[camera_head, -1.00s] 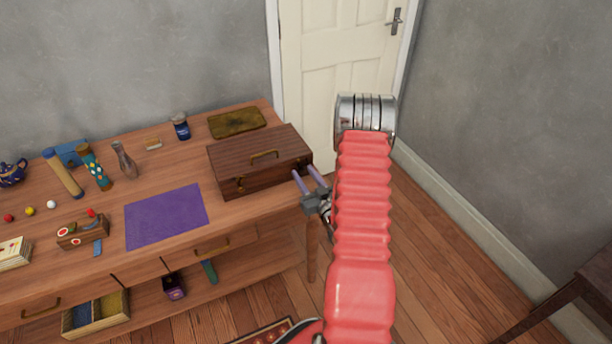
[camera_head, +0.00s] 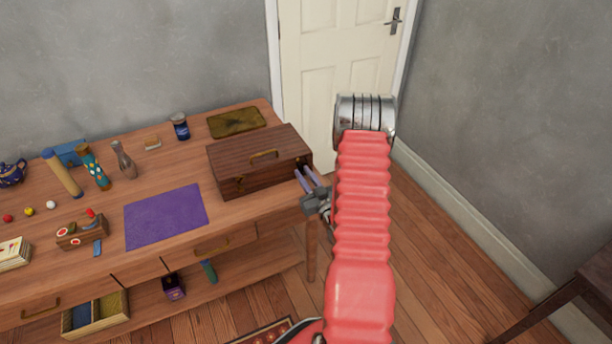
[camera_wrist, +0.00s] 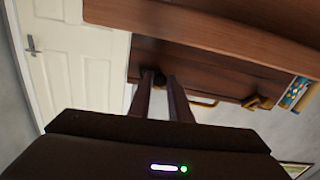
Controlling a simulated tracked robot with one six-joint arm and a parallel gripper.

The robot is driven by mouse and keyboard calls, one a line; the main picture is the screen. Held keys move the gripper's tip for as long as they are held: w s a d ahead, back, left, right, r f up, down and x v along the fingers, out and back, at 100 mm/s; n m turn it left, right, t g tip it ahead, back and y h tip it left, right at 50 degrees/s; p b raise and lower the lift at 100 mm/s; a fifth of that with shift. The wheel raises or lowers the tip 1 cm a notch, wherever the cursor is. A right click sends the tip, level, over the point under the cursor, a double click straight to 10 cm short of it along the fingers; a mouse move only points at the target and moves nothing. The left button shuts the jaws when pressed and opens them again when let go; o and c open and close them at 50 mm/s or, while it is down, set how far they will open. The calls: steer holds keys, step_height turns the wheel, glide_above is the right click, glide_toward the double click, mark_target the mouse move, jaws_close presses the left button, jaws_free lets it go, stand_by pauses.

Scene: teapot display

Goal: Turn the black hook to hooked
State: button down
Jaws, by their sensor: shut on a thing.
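The wooden box (camera_head: 245,180) with a brass handle stands at the right end of the table; its side also shows in the wrist view (camera_wrist: 205,65). A small dark knob-like thing, apparently the black hook (camera_wrist: 159,80), is at the box's side between my fingertips. My gripper (camera_head: 306,176) is at the box's right end, with its two fingers pointing at it, and is shut on this hook; the fingers also show in the wrist view (camera_wrist: 160,84). The hook's shape is mostly hidden by the fingers, so I cannot tell its turn.
The wooden table (camera_head: 75,280) holds a purple mat (camera_head: 165,216), a dark gold tray (camera_head: 236,122), a blue jar (camera_head: 181,127) and several small items to the left. A white door (camera_head: 335,50) is behind. Floor right of the table is clear up to a dark table (camera_head: 585,290).

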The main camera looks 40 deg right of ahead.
steer(key=n, duration=1.2)
steer(key=shift+a, duration=0.1)
stand_by(0.6)
steer(key=c, duration=1.6)
jaws_free()
steer(key=shift+c, duration=0.2)
steer(key=shift+s, duration=0.1)
steer(key=v, duration=1.3)
steer(key=shift+s, duration=0.3)
